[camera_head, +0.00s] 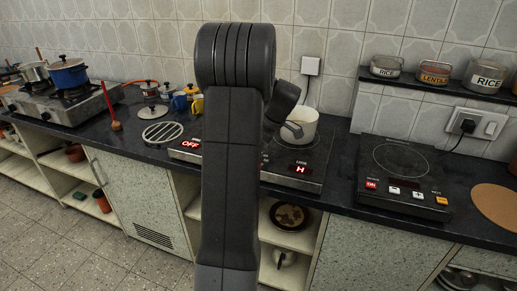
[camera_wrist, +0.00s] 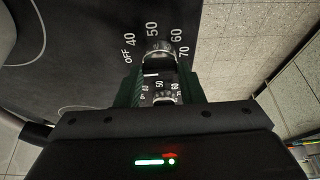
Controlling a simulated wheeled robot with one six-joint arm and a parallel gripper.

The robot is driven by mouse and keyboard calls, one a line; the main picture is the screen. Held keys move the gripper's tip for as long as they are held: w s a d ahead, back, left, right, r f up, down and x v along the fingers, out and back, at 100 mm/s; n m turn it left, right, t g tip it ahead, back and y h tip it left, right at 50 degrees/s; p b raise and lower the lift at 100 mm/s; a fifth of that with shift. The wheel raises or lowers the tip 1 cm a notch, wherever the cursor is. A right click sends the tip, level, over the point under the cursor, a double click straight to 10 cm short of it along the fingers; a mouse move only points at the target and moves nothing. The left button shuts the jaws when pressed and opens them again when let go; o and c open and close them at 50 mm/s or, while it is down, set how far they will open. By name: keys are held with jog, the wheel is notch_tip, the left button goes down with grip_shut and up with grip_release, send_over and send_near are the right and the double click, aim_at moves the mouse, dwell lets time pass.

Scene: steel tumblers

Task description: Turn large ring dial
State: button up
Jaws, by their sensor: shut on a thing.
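In the wrist view, the large ring dial (camera_wrist: 159,53) shows as a dark knob with a shiny metal rim. White markings OFF, 40, 50, 60 and 70 curve around its far side on a black panel. A second, smaller scale and a white line show nearer the gripper. My gripper (camera_wrist: 159,78) has a dark green finger on each side of the dial and is shut on it. The finger contact is partly hidden. In the head view my arm hides the gripper and the dial.
The black cooktop (camera_head: 318,180) has a display reading H, and a white pot (camera_head: 299,128) stands on it. A separate hob (camera_head: 402,160) stands to the right. Mugs (camera_head: 180,101) and a metal trivet (camera_head: 162,132) are to the left. A shelf with tins (camera_head: 434,73) hangs at upper right.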

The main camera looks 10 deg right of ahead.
dwell(0.3)
jog(key=o, duration=1)
jog(key=shift+r, duration=0.1)
jog(key=v, duration=1.3)
jog(key=shift+d+r+p, duration=0.15)
jog(key=shift+r+p, duration=0.15)
jog(key=shift+p, duration=0.05)
jog(key=shift+f, duration=0.1)
jog(key=x, duration=1.3)
jog(key=shift+f+b, duration=0.3)
